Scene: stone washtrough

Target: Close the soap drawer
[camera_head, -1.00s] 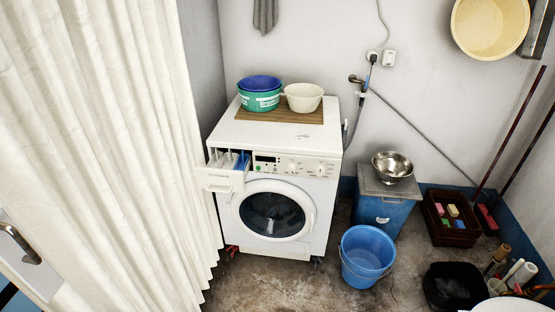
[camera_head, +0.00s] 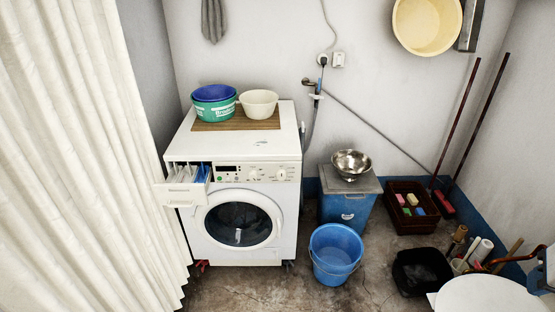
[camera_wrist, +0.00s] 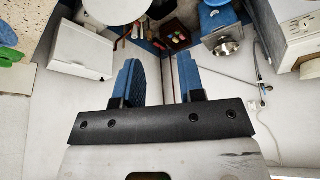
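The soap drawer (camera_head: 181,194) is pulled out of the upper left front of the white washing machine (camera_head: 240,180) in the head view. Blue and white inner parts show in its open top. The machine's round door (camera_head: 238,224) below it is shut. My gripper (camera_wrist: 160,78) shows in the wrist view with its two blue fingers apart and nothing between them. It is away from the drawer. Part of the washing machine (camera_wrist: 291,22) shows at the right edge of the wrist view; I cannot clearly tell the drawer there.
A white curtain (camera_head: 85,160) hangs left of the machine, close to the drawer. Basins (camera_head: 258,103) stand on top of the machine. A blue bucket (camera_head: 336,254), a blue bin (camera_head: 347,207) and a dark crate (camera_head: 412,221) are to its right. Bare floor (camera_head: 235,290) lies in front.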

